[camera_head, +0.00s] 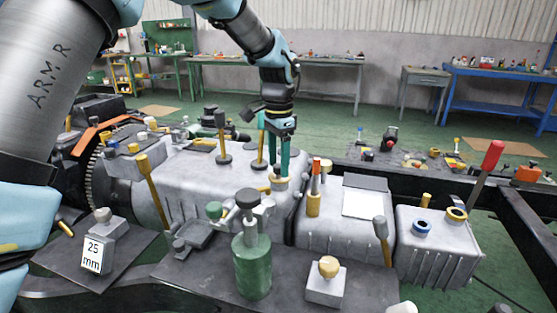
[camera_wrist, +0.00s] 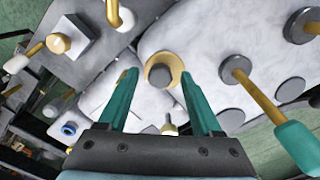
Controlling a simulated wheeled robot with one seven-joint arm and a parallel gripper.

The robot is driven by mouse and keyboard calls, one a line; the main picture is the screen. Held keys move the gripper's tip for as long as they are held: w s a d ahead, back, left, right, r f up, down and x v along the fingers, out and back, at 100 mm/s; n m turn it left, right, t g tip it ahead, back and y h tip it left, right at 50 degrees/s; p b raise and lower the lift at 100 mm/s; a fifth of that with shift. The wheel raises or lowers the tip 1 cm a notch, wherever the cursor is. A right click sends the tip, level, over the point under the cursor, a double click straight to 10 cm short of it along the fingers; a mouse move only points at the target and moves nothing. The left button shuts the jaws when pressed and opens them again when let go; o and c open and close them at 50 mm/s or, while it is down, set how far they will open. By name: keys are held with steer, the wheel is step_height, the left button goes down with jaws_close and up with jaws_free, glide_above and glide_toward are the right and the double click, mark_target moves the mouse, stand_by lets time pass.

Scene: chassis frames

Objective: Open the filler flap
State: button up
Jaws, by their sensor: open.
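No part is plainly marked as the filler flap. The likeliest is a round dark grey cap in a brass-coloured collar (camera_head: 278,182) on top of the grey housing; it also shows in the wrist view (camera_wrist: 161,72). The cap looks closed over the collar. My gripper (camera_head: 277,168) points down just above it, with teal fingers apart. In the wrist view my gripper (camera_wrist: 159,80) has one fingertip on each side of the collar and nothing held. I cannot tell whether the fingers touch it.
Upright levers stand close by: a dark-based lever with a teal grip (camera_wrist: 255,95) and an orange-tipped lever (camera_head: 314,190). A green cylinder (camera_head: 251,262) stands in front. A smaller housing (camera_head: 435,245) with blue and yellow rings is at right. Benches line the far wall.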

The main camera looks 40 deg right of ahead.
jaws_close()
stand_by(0.5)
stand_by(0.9)
